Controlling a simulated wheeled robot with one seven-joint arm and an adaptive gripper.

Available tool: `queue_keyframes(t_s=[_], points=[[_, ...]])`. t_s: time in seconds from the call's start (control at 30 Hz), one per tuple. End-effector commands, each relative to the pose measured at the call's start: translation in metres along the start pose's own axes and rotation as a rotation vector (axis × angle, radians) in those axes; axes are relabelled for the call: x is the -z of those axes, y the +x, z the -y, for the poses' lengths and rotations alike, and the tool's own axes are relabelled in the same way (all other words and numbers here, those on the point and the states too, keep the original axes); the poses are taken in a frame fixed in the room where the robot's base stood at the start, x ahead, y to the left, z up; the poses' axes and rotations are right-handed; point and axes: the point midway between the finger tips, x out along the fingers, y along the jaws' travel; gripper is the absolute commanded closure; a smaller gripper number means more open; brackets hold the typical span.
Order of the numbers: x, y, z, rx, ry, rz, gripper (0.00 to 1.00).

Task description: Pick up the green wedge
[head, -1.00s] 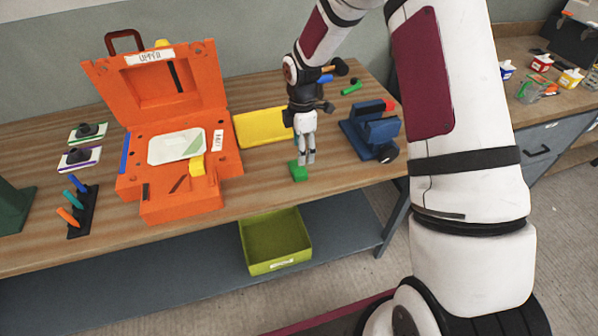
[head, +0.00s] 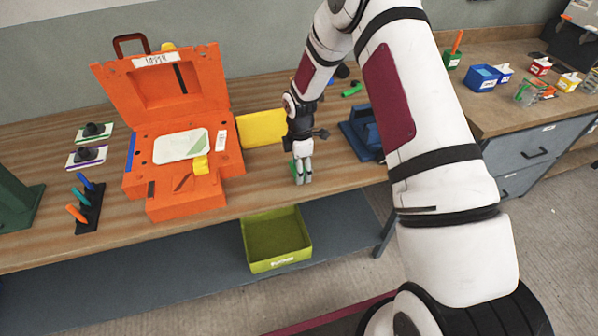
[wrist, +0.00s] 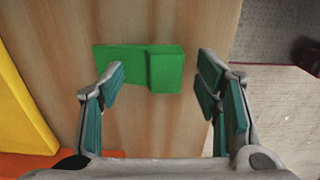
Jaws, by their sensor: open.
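The green wedge (wrist: 163,68) lies on the wooden bench, with a thicker block-like part on the right and a thinner part on the left in the wrist view. In the head view most of the wedge (head: 294,172) is hidden behind my gripper. My gripper (wrist: 160,85) is open, with one finger to each side of the thick part. The left finger overlaps the thin part in the picture; I cannot tell whether they touch. In the head view my gripper (head: 301,182) points down at the bench's front edge.
A blue vise-like object (head: 358,137) stands to the right, partly behind my arm. A lime bin (head: 276,268) sits on the shelf below.

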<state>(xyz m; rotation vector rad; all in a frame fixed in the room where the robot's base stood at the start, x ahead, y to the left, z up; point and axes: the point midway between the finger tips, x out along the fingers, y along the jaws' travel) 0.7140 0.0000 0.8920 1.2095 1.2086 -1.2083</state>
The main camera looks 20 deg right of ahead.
Motion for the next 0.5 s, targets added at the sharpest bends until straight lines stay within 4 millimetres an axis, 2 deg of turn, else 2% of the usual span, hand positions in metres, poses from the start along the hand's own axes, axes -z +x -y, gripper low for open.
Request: queue_keyframes(t_s=[0.03,0.27,0.5], points=[[-0.0001,-0.0001,0.0,0.0,0.0,0.0,0.44],[-0.0002,-0.0001,0.0002,0.001,0.0,0.0,0.97],[-0.0002,0.0008,0.0005,0.002,0.0,0.0,1.0]])
